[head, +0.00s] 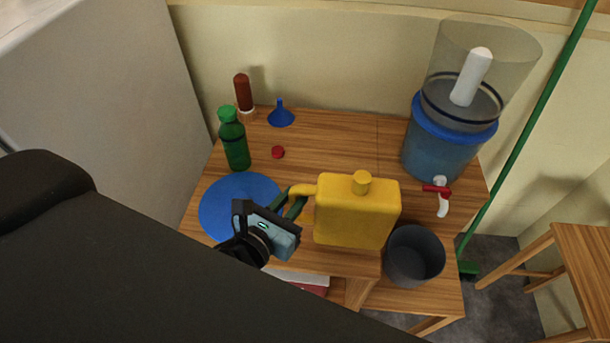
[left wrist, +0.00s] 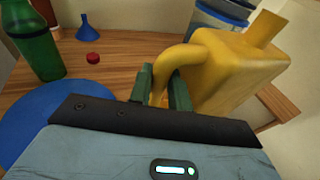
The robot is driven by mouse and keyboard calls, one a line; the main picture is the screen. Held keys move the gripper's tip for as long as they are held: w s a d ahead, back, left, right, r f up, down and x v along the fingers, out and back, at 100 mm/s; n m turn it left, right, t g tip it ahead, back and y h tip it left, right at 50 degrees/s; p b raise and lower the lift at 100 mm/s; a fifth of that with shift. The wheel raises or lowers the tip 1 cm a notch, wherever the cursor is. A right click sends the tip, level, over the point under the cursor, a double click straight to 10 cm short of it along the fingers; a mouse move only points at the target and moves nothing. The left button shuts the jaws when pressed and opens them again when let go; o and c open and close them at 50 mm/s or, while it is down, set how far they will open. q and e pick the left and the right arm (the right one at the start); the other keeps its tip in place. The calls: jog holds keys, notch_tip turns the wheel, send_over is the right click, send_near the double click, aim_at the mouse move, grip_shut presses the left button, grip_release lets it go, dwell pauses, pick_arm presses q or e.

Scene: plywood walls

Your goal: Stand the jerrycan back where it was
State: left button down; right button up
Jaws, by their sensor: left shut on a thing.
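The yellow jerrycan (head: 357,215) is roughly upright over the front part of the wooden table, between the blue round mat and the dark grey cup. From the head view I cannot tell whether its base touches the table. My left gripper (head: 295,203) is shut on its handle at the can's left side. In the left wrist view the green fingers (left wrist: 163,88) close around the handle, and the jerrycan (left wrist: 235,70) appears tilted at the right. My right gripper is not in view.
The blue mat (head: 235,206) lies left, with a green bottle (head: 234,140) behind it. A red cap (head: 278,152), a blue funnel (head: 281,115) and a brown bottle (head: 243,93) are farther back. The grey cup (head: 414,256) and water dispenser (head: 446,140) stand right. The table's middle (head: 330,145) is clear.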

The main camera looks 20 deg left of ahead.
pick_arm(q)
jog(key=w+a+f, duration=0.2)
jog(key=w+a, duration=0.1)
jog(key=w, duration=0.2)
jog(key=w+a+f, duration=0.2)
jog(key=w+a, duration=0.1)
jog(key=w, duration=0.2)
jog(key=shift+w+f, duration=0.3)
jog(key=shift+w, duration=0.1)
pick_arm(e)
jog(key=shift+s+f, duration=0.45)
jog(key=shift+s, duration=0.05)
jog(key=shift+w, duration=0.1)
pick_arm(q)
jog(key=shift+f+b, duration=0.2)
jog(key=shift+b, duration=0.1)
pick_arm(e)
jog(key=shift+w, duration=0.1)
pick_arm(q)
jog(key=c, duration=1.3)
grip_release()
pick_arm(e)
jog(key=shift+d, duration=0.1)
pick_arm(q)
jog(key=shift+r, duration=0.15)
